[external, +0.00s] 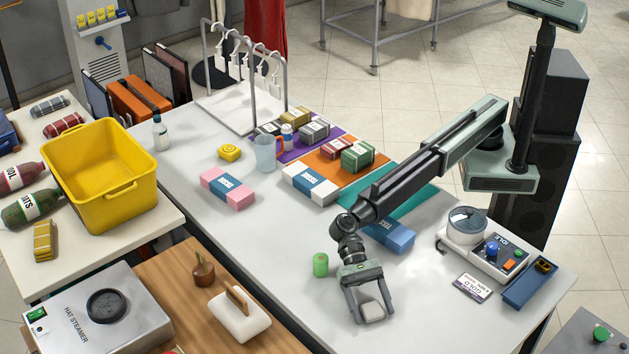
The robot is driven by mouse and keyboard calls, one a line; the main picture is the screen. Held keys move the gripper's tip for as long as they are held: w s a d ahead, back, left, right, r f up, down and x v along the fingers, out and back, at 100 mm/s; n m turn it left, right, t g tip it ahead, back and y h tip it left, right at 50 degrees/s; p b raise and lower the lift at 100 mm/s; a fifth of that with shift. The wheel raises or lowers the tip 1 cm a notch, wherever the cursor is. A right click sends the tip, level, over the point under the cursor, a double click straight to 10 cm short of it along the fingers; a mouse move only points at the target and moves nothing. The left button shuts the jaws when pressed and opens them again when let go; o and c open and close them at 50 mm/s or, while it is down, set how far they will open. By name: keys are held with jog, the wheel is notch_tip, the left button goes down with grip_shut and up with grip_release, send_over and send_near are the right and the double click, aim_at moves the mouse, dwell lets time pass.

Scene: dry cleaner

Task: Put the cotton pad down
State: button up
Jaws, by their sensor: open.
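The cotton pad (372,310) appears to be the small, pale, rounded square near the front edge of the white table. It sits between the two fingers of my gripper (373,316), which points down. The fingers are open, one on each side of the pad. I cannot tell for sure whether the pad rests fully on the tabletop (285,262), but it looks flat and low there.
A green cylinder (320,265) stands just left of my gripper. A blue tissue box (389,236) lies behind it, partly hidden by my arm. A label card (472,288) and a white device (467,226) with a round top are to the right. The tabletop left of the cylinder is clear.

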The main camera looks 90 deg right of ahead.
jog(key=shift+r+p, duration=0.3)
jog(key=shift+p, duration=0.05)
jog(key=p+v, duration=0.4)
jog(key=v, duration=0.7)
jog(key=shift+w+d, duration=0.25)
jog(key=shift+d, duration=0.2)
